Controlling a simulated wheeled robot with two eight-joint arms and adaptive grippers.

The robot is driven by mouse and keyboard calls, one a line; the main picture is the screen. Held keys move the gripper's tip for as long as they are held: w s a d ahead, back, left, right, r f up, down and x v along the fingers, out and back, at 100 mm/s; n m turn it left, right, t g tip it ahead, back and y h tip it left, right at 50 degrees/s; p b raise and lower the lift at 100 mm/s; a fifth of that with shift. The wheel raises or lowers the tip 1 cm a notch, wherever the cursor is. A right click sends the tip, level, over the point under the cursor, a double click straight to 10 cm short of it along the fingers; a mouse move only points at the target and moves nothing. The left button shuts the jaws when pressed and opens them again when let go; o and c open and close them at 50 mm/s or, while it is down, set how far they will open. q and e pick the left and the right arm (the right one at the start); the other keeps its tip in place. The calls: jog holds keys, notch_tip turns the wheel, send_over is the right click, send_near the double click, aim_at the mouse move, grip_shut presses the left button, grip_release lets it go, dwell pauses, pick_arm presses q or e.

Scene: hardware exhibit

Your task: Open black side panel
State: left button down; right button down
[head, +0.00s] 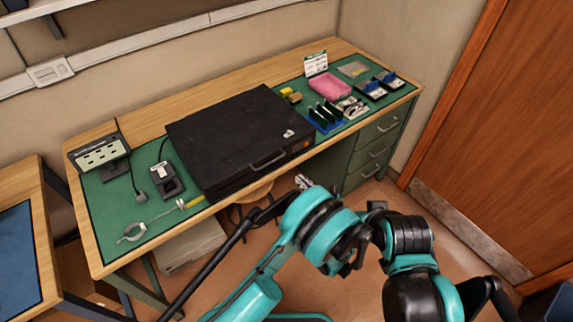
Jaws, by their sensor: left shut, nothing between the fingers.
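The black side panel (235,125) is the broad flat top of a black case lying on the green mat of the desk. It lies flat, and I see no gap along its edges. A grey bar handle (268,160) shows at the case's front, with a small orange mark to its right. A small white label is on the panel near its right edge. My left gripper (345,258) is shut and empty, in front of the desk and apart from the case. Its fingers are small and partly hidden among dark arm parts. I cannot make out my right gripper.
Green drawers (372,150) stand under the desk's right end. A wooden door is at right.

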pick_arm(q)
jog(key=x, duration=0.3)
jog(key=b+x, duration=0.1)
jog(key=x, duration=0.2)
jog(key=f+b+x, duration=0.1)
jog(key=x, duration=0.2)
jog(key=shift+a+f, duration=0.1)
jog(key=shift+a, duration=0.15)
notch_tip(320, 180, up, 4)
jog(key=shift+s+d+r+b, duration=0.1)
jog(key=shift+d+b, duration=0.05)
jog(key=shift+b, duration=0.35)
jog(key=shift+r, duration=0.1)
